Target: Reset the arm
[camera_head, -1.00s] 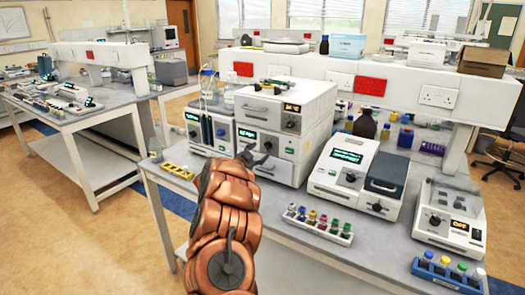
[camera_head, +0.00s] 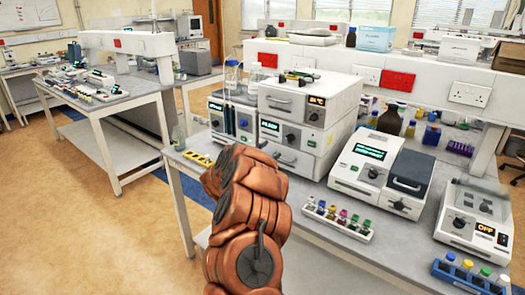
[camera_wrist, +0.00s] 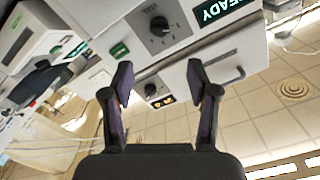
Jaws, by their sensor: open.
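My gripper (camera_wrist: 158,85) is open and empty in the wrist view, its two dark fingers apart. Beyond the fingers are the white instrument fronts, tilted in that view, with a READY display (camera_wrist: 220,10) and a dark knob (camera_wrist: 160,26). In the head view my copper-coloured arm reaches up over the front edge of the bench.
The bench also holds a white instrument with a green display (camera_head: 368,152), a device reading OFF (camera_head: 470,222), a rack of coloured vials (camera_head: 338,220), a blue rack (camera_head: 470,275) and a yellow rack (camera_head: 199,159). Open floor (camera_head: 80,215) lies between this bench and the left bench (camera_head: 115,103).

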